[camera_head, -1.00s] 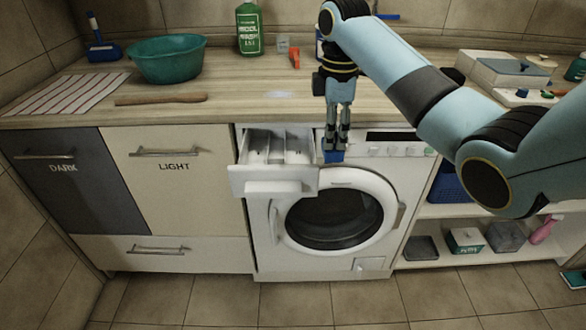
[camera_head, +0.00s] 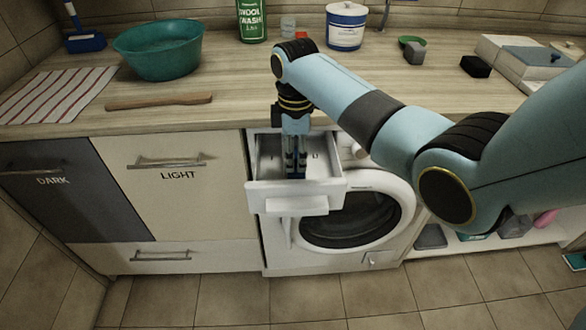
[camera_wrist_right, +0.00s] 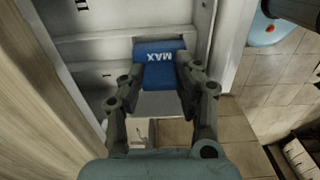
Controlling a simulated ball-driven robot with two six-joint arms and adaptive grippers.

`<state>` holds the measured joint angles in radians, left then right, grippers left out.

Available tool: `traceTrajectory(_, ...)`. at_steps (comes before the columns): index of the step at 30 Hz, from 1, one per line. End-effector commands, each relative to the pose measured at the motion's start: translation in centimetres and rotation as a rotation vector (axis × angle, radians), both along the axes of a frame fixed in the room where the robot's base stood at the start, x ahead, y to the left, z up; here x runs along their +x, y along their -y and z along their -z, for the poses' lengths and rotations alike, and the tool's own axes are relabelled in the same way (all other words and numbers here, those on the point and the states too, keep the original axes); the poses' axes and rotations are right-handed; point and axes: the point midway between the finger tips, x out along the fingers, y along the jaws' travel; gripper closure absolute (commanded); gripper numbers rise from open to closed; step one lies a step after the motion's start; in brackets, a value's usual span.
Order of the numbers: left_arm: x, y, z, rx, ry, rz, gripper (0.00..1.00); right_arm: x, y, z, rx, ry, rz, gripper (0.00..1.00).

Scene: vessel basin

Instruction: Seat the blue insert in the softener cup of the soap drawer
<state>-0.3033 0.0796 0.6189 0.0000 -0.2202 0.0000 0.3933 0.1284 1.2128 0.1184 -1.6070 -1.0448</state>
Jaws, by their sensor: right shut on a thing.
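The soap drawer (camera_head: 293,188) is pulled out of the white washing machine and shows its white compartments. My right gripper (camera_head: 296,168) points down into the drawer, toward its right half. In the right wrist view the right gripper (camera_wrist_right: 158,82) is shut on the blue insert (camera_wrist_right: 158,65), which is marked MAX. There the insert lies over the drawer compartments (camera_wrist_right: 97,48). In the head view the insert is mostly hidden by the fingers and the drawer front. I cannot tell whether it touches the cup. My left gripper is not in view.
The round washer door (camera_head: 355,215) is below the drawer. The wooden counter (camera_head: 235,85) lies behind, with a teal basin (camera_head: 160,50), a wooden stick (camera_head: 160,101), a green bottle (camera_head: 252,20) and a white-and-blue tub (camera_head: 346,26).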

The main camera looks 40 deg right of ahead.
Motion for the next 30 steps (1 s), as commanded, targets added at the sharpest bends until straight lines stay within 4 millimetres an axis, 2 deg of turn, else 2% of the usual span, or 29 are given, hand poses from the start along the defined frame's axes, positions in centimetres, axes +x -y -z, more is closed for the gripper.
traceTrajectory(1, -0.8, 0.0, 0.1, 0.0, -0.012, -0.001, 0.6, 0.1, 0.0, 0.4, 0.001, 0.001, 0.0, 0.9)
traceTrajectory(4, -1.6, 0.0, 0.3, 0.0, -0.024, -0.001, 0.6, 0.0, 0.0, 1.7, 0.001, -0.001, 0.0, 0.9)
traceTrajectory(9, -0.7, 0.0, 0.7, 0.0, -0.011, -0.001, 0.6, 0.1, 0.0, 4.0, 0.001, 0.002, 0.0, 0.9)
traceTrajectory(15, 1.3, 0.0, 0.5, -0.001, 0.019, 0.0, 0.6, 0.1, 0.0, 4.2, 0.001, 0.003, 0.0, 0.9)
traceTrajectory(22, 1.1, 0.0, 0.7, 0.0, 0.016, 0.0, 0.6, 0.1, 0.0, 4.6, 0.001, 0.003, 0.0, 0.9)
traceTrajectory(23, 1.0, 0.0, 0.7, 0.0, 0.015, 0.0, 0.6, 0.1, 0.0, 4.5, 0.001, 0.003, 0.0, 0.64)
traceTrajectory(27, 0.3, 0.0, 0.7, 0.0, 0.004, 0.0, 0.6, 0.1, 0.0, 4.5, 0.0, 0.001, 0.0, 0.46)
traceTrajectory(30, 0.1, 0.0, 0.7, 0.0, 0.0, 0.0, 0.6, 0.1, 0.0, 4.5, 0.0, 0.001, 0.0, 0.45)
